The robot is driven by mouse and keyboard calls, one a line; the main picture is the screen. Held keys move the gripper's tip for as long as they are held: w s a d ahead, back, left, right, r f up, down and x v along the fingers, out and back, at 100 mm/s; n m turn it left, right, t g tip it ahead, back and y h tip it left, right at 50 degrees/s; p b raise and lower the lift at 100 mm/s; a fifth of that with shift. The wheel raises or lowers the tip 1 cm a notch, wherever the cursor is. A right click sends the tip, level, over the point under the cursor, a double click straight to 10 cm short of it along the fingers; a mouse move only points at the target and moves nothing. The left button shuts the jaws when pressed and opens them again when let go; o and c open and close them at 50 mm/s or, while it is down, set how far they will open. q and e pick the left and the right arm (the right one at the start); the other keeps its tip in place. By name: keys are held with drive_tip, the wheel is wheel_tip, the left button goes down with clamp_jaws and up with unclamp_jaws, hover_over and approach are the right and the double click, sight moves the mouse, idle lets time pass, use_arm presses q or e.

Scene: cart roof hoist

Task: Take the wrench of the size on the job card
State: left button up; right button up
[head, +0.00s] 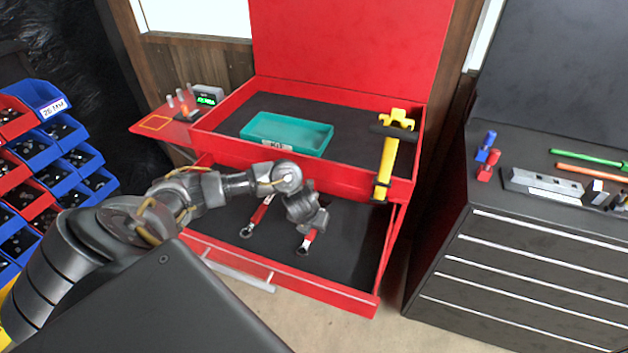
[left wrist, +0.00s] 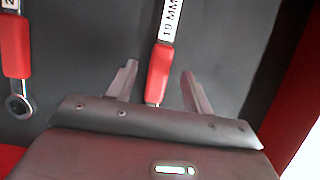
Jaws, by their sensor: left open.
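Two red-handled wrenches lie in the open lower drawer (head: 345,255) of the red tool chest. The left wrench (head: 258,214) shows at the left edge of the left wrist view (left wrist: 16,50), its label cut off. The right wrench (head: 307,241) is partly hidden by my left gripper (head: 309,222) in the head view. In the left wrist view this wrench (left wrist: 159,72) carries a label reading 19 MM. My left gripper's open fingers (left wrist: 157,85) appear on either side of its red handle. Whether they touch it is unclear. I cannot make out a job card.
A teal tray (head: 326,133) sits in the chest's upper compartment. A yellow-handled tool (head: 387,165) stands at its right front edge. A side shelf (head: 160,123) holds a small green-lit display (head: 208,96). Blue and red bins are left; a dark cabinet (head: 520,270) is right.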

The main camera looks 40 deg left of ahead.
use_arm(q)
drive_tip(key=shift+x, duration=0.85)
drive_tip(key=shift+f, duration=0.15)
clamp_jaws()
